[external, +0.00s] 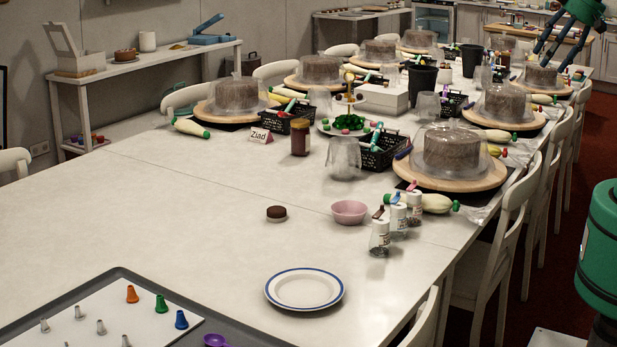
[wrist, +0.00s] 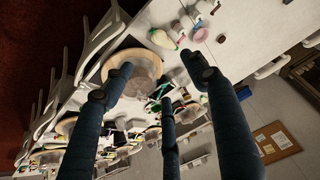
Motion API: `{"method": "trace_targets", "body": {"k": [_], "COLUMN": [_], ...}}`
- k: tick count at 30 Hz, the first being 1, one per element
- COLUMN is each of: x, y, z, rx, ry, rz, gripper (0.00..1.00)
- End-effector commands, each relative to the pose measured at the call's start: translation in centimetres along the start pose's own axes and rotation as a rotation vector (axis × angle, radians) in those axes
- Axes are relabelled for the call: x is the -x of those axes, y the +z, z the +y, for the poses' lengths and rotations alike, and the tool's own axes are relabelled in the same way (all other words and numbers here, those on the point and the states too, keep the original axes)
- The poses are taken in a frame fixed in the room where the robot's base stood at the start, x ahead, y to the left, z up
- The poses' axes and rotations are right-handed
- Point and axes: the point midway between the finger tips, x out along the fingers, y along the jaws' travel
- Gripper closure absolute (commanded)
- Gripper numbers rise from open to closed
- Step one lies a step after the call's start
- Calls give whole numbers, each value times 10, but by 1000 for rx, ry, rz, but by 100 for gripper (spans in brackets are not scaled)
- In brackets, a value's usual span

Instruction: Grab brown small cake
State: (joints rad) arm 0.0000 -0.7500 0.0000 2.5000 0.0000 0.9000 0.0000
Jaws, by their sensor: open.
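The small brown cake (external: 277,213) is a low dark disc with a lighter side, alone on the white table left of a pink bowl (external: 349,212). In the wrist view a small dark spot beside the pink bowl (wrist: 200,35) looks like this cake (wrist: 221,39). My gripper (external: 552,56) is at the upper right of the external view, high and far from the cake. Its dark fingers are spread open and empty in the wrist view (wrist: 148,86).
Several large cakes under clear domes stand on wooden turntables (external: 450,178) along the table. Shaker jars (external: 380,238) stand right of the bowl. A blue-rimmed plate (external: 304,289) and a tray of nozzles (external: 120,275) are nearer. White chairs (external: 510,225) line the right edge. Table around the cake is clear.

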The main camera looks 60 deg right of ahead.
Motion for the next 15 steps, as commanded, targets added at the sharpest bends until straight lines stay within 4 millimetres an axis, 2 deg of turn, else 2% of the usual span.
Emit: {"method": "trace_targets", "body": {"k": [10, 15], "x": [0, 1], "y": [-1, -11], "z": [0, -1], "rx": [1, 9], "ry": [0, -2], "rz": [0, -7], "gripper": [35, 35]}}
